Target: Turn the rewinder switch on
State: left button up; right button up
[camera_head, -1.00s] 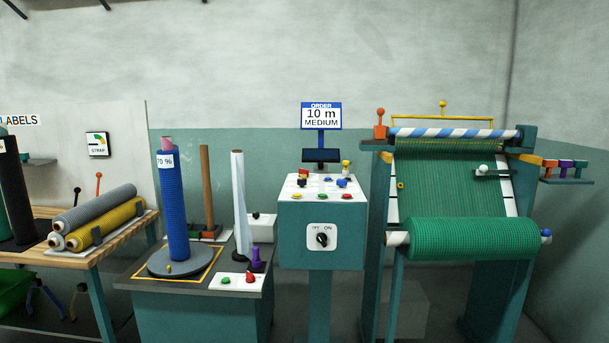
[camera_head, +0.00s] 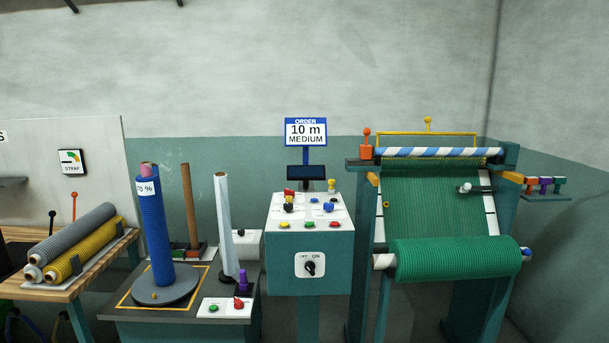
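The rewinder switch (camera_head: 310,268) is a black rotary knob on a white plate marked OFF and ON. It sits on the front of the teal control box (camera_head: 285,285) in the middle of the view. The knob stands near upright; I cannot tell for sure which mark it points to. The box's sloped white top (camera_head: 300,212) carries several coloured buttons and knobs. The rewinder (camera_head: 440,205) with its green net roll (camera_head: 455,258) stands right of the box. Neither of my grippers shows.
An order sign (camera_head: 306,131) reading 10 m MEDIUM stands above the box. Left of it, a teal bench (camera_head: 180,325) holds a blue net roll (camera_head: 155,225) and a white film roll (camera_head: 223,225). A wooden table (camera_head: 60,290) with grey and yellow rolls is farther left.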

aim_at(287, 192)
jog(key=i+j+z, duration=0.6)
jog(key=i+j, duration=0.15)
jog(key=i+j+z, duration=0.15)
jog(key=j, duration=0.3)
jog(key=i+j+z, duration=0.4)
jog(key=j, duration=0.35)
jog(key=i+j+z, duration=0.2)
jog(key=j, duration=0.25)
jog(key=i+j+z, duration=0.2)
jog(key=j, duration=0.2)
jog(key=k, duration=0.1)
